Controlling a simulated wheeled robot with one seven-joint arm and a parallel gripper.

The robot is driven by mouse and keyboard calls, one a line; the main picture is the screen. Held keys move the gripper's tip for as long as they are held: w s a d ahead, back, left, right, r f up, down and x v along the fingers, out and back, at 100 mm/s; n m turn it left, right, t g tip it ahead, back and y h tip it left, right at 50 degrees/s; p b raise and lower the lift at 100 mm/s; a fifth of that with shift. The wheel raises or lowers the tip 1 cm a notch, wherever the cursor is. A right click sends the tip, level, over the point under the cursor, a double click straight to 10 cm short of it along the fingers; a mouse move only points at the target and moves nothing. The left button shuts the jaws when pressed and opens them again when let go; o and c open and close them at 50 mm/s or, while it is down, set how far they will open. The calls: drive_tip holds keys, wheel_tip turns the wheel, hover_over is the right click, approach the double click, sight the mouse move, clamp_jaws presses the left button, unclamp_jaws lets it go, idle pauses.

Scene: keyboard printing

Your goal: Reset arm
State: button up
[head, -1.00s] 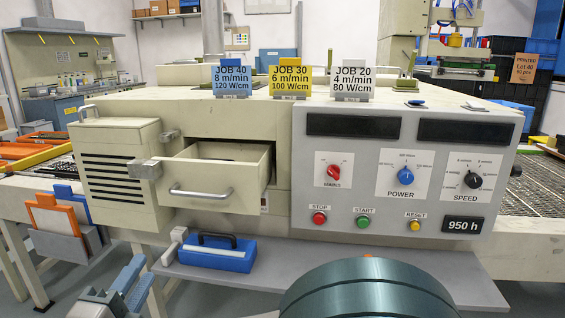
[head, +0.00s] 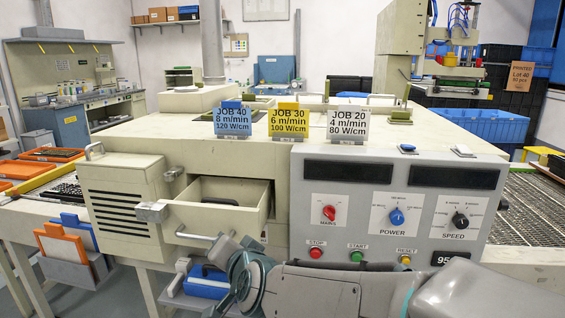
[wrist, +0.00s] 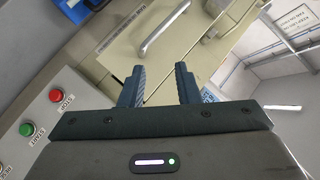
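My arm lies across the lower right of the head view, in front of the machine's shelf and control panel. In the wrist view my gripper (wrist: 159,84) is open, with two dark ribbed fingers apart and nothing between them. Past the fingertips are the cream drawer front and its grey bar handle (wrist: 163,30); the fingers look clear of both. In the head view my fingers cannot be made out. The cream drawer (head: 227,222) is pulled out, with a dark object (head: 220,201) inside.
The grey control panel (head: 340,254) with knobs and buttons is right of the drawer. A blue case (head: 205,287) sits on the shelf below, partly hidden by my arm. Three job cards stand on top of the machine. Orange and blue frames (head: 62,245) are at left.

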drive_tip(key=s+d+n+g+h+p, duration=0.1)
drive_tip(key=s+d+g+h+p, duration=0.1)
drive_tip(key=s+d, duration=0.3)
drive_tip(key=s+d+f+n+g+h+p, duration=0.1)
drive_tip(key=s+d, duration=0.5)
drive_tip(key=d, duration=0.6)
drive_tip(key=s+d+n+g+h+p, duration=0.2)
drive_tip(key=s+d+g+p, duration=0.3)
drive_tip(key=d, duration=0.3)
drive_tip(key=shift+s+d+f+g+h, duration=0.15)
drive_tip(key=shift+d+f+g+h, duration=0.2)
drive_tip(key=shift+g+h, duration=0.3)
drive_tip(key=shift+a, duration=0.15)
